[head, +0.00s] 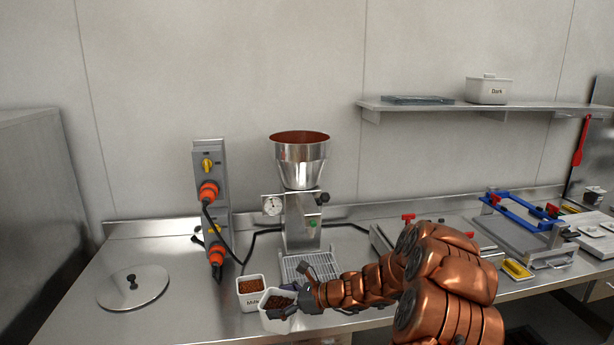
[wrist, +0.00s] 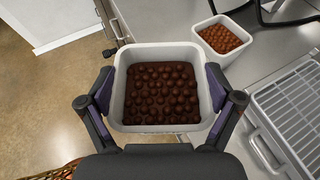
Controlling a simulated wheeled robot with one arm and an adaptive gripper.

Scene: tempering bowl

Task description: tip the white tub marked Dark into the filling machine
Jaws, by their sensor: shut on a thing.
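My gripper (head: 291,301) is shut on a white square tub (head: 273,323) full of dark brown pieces, near the counter's front edge. In the wrist view the fingers (wrist: 160,92) press on two opposite walls, and the tub (wrist: 158,129) looks upright. No label shows on this tub, and I cannot tell whether it is clear of the counter. The filling machine (head: 301,222) stands behind it, with a steel hopper (head: 302,165) open at the top and brown inside.
A second white tub (head: 251,301) with lighter brown pieces stands just beside the held one. A drip grate (head: 305,267) lies under the machine. A grey control box (head: 211,190) with cables stands left of it. A round lid (head: 133,288) lies left, with clear counter around it.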

